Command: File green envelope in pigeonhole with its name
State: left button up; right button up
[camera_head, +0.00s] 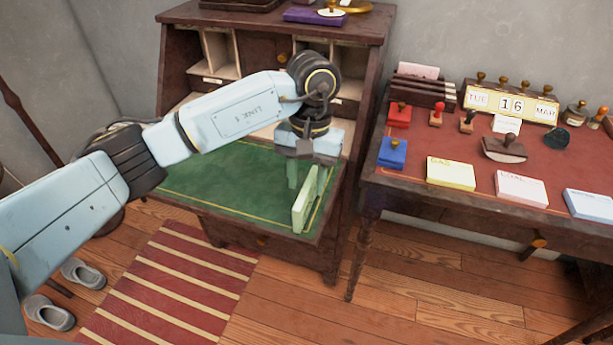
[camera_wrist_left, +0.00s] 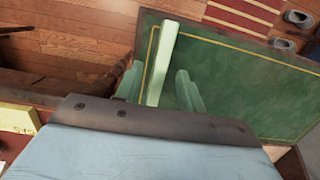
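The pale green envelope (camera_head: 302,208) stands on its edge on the green writing surface (camera_head: 215,180), near its right side. My left gripper (camera_head: 305,180) reaches down over it from above. In the left wrist view the envelope (camera_wrist_left: 161,62) shows edge-on between the two fingers (camera_wrist_left: 160,88). The fingers are apart, with a gap visible on the right of the envelope, so the gripper looks open around it. The pigeonholes (camera_head: 218,52) are in the dark wooden desk behind; my arm hides part of them. Their small labels are too small to read. My right gripper is not in view.
A red-topped table (camera_head: 440,150) at the right holds stamps, cards and a date block (camera_head: 510,103). A purple book (camera_head: 315,17) lies on top of the desk. A striped rug (camera_head: 170,290) and grey slippers (camera_head: 50,312) are on the floor. The left part of the green surface is clear.

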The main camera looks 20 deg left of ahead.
pick_arm(q)
jog(key=shift+w+r, duration=0.1)
jog(key=shift+r, duration=0.2)
notch_tip(320, 180, up, 13)
jog(key=w+p, duration=0.2)
jog(key=shift+f+p, duration=0.2)
jog(key=shift+p, duration=0.1)
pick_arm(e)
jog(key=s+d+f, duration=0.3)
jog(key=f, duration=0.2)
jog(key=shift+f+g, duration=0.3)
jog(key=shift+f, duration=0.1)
